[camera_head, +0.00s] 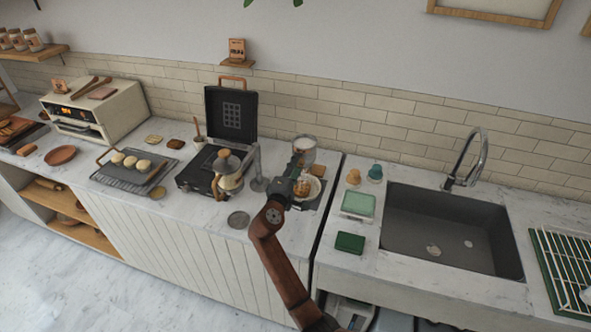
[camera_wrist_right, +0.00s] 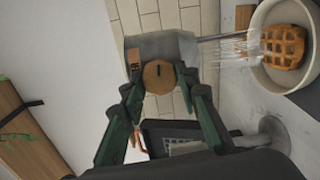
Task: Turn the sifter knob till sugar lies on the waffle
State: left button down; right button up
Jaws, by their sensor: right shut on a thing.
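The sifter (camera_head: 304,143) is a grey and clear drum above a pale plate (camera_head: 318,186). My right gripper (camera_head: 298,164) is at its near side. In the right wrist view, its fingers (camera_wrist_right: 158,79) are shut on the sifter's round wooden knob (camera_wrist_right: 158,75), in front of the grey drum (camera_wrist_right: 165,45). White streaks of sugar (camera_wrist_right: 232,49) run from the drum toward the golden-brown waffle (camera_wrist_right: 283,46) on the plate. The waffle still looks mostly brown; I cannot tell how much sugar lies on it. My left gripper is out of view.
A grey post (camera_head: 256,163) is close by.

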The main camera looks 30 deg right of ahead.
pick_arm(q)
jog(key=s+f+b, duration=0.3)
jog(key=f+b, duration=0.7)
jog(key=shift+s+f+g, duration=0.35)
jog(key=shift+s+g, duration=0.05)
pick_arm(e)
jog(key=shift+m, duration=7.2)
jog(key=o, duration=1.2)
jog(key=shift+c, duration=0.2)
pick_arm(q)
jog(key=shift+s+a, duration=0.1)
pick_arm(e)
jog(key=shift+s, duration=0.1)
jog(key=v, duration=0.7)
jog(key=shift+a, duration=0.15)
